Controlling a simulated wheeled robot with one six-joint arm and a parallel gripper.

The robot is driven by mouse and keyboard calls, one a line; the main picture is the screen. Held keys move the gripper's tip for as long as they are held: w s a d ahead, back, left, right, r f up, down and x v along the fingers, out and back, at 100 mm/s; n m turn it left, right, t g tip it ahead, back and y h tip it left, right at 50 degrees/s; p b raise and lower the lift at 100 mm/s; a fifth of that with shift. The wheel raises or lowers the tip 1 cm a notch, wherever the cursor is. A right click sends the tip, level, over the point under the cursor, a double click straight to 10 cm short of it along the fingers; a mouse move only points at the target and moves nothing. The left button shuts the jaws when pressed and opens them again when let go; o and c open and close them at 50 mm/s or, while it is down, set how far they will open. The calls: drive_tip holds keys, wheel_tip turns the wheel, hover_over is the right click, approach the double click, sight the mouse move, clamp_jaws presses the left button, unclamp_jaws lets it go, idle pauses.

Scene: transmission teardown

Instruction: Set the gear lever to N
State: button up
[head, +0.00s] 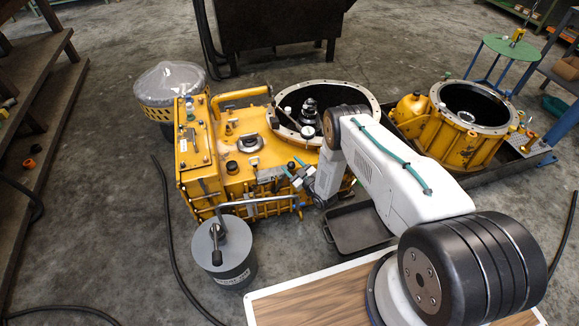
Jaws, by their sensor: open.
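The yellow transmission housing (240,180) stands left of centre, with a large open round flange on its right part. A grey bent rod with a dark grip (217,257), which looks like the gear lever, reaches left from the housing's front side and hangs down over a grey drum. No gear marks can be read, so its setting cannot be told. My gripper (284,177) is at the housing's front face, to the right of and above the rod's grip, apart from that grip. It is small here and looks open and empty. My forearm hides part of the housing's right side.
The grey drum (235,277) stands in front of the housing. A dark tray (358,232) lies under its front right. A second yellow housing (455,140) sits at the right. A wood-topped surface (310,303) is nearest. Black hoses cross the floor at left.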

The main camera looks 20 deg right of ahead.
drive_tip(key=shift+w+a, duration=0.15)
drive_tip(key=shift+w, duration=0.05)
clamp_jaws()
drive_tip(key=a+r+n+g+h, duration=0.1)
drive_tip(key=a+n, duration=0.3)
drive_tip(key=a, duration=0.4)
drive_tip(key=shift+r+n, duration=0.3)
drive_tip(key=shift+r, duration=0.15)
unclamp_jaws()
drive_tip(key=shift+d, duration=0.1)
drive_tip(key=v, duration=0.7)
drive_tip(key=shift+s+r, duration=0.2)
drive_tip(key=shift+s, duration=0.15)
